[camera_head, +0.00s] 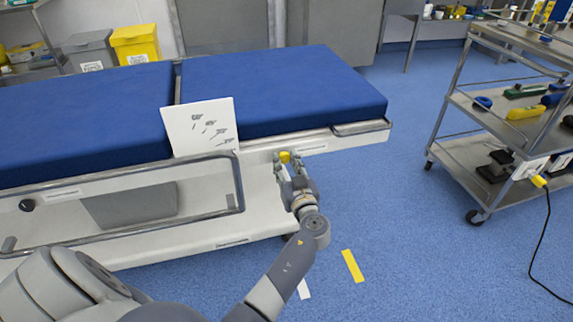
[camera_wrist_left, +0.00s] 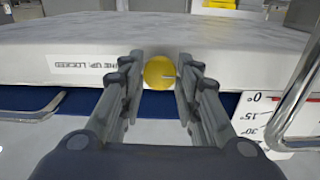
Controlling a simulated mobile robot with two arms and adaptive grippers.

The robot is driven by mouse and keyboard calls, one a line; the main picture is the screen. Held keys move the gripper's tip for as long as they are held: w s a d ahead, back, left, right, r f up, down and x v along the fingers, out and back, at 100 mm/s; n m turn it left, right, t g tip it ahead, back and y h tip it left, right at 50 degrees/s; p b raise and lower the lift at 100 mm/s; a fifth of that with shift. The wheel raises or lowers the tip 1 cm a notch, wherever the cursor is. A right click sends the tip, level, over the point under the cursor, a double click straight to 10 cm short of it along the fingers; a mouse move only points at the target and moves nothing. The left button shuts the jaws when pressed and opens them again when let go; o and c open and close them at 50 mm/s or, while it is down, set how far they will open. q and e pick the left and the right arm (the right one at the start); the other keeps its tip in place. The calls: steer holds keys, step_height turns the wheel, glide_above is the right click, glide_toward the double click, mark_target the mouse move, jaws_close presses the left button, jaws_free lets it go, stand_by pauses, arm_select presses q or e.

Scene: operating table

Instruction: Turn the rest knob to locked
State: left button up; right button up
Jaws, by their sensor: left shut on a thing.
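The rest knob is a round yellow knob (camera_head: 285,156) on the side of the operating table (camera_head: 262,165). It also shows in the left wrist view (camera_wrist_left: 159,72), with a short pale line on its face pointing right. My left gripper (camera_head: 282,160) is at the knob, and in the wrist view its two fingers (camera_wrist_left: 160,78) stand at the knob's left and right sides, shut on it. A label on the table side, left of the knob in the wrist view (camera_wrist_left: 82,67), ends in "LINE UP: LOCKED". My right gripper is not in view.
Blue pads (camera_head: 270,90) lie on the table. A white card (camera_head: 201,127) stands near its side rail (camera_head: 120,170). An angle scale (camera_wrist_left: 262,110) shows right of the knob. A metal cart (camera_head: 480,150) stands at the right. The blue floor between is mostly clear.

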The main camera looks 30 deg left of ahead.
arm_select(q)
steer(key=m+b, duration=0.1)
steer(key=m, duration=0.2)
steer(key=shift+m, duration=1.1)
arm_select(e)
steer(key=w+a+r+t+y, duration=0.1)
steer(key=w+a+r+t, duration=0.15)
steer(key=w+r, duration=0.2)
arm_select(q)
steer(key=shift+m, duration=1.8)
steer(key=m+p, duration=0.2)
steer(key=m, duration=0.3)
steer(key=shift+r, duration=0.15)
steer(key=m+p, duration=0.1)
steer(key=m, duration=0.2)
steer(key=shift+m+p, duration=0.3)
steer(key=shift+p, duration=0.05)
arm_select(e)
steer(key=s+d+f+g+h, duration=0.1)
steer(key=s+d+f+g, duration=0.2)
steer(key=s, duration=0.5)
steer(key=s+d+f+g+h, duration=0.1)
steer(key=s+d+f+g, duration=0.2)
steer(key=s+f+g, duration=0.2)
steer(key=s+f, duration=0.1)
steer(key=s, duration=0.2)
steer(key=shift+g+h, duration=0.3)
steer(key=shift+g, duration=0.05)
arm_select(q)
steer(key=shift+m, duration=0.3)
